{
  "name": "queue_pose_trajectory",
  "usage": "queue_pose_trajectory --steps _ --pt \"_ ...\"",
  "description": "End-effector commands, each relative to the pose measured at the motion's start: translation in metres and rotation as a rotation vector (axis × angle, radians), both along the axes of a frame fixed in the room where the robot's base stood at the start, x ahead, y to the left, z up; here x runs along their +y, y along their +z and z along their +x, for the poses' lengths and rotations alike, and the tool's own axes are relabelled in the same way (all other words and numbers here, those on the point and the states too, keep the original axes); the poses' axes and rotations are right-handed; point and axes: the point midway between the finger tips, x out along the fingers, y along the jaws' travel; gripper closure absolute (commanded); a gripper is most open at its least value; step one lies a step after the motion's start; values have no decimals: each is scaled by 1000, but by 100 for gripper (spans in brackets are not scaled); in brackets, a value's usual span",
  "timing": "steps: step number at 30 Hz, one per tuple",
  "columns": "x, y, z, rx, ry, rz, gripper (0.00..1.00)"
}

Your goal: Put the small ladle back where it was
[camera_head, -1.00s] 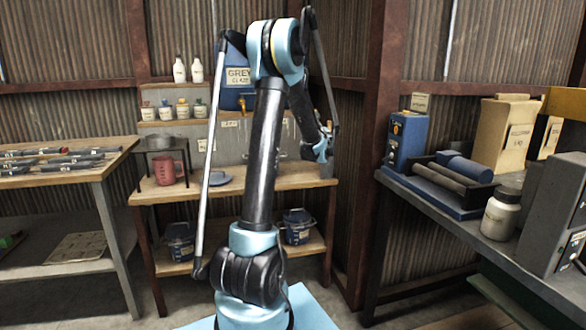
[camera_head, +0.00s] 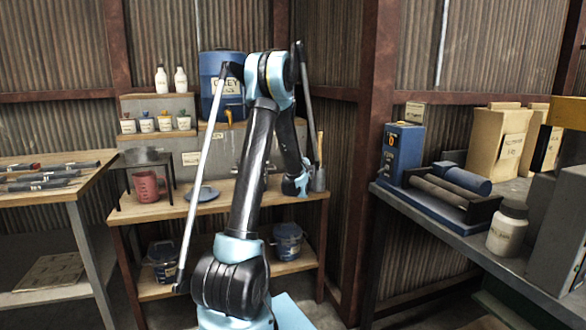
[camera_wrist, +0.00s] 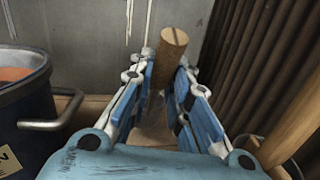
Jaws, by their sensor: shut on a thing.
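My gripper (camera_wrist: 163,92) is shut on a thick round wooden handle (camera_wrist: 174,42), which I take to be the small ladle's. The handle stands up between the blue fingers, its end toward the wall. Its lower part is dim between the fingers, and I cannot make out a bowl. In the head view my gripper (camera_head: 297,187) is low over the right end of the back wooden bench (camera_head: 240,208); the ladle cannot be picked out there.
A grey holder (camera_head: 319,181) with a wooden stick stands close right of my gripper. A dark bucket (camera_wrist: 40,118) with orange contents is left in the wrist view. The blue glaze container (camera_head: 212,100), red jug (camera_head: 147,187) and blue dish (camera_head: 202,194) are further left.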

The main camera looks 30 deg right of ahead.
Motion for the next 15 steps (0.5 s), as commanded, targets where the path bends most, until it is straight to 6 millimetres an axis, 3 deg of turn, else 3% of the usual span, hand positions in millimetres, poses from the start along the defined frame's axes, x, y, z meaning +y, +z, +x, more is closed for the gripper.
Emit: queue_pose_trajectory --steps 9,15 --pt "-2 -33 -1 0 -1 0 100" --pt "-1 -40 -1 0 -1 0 100"
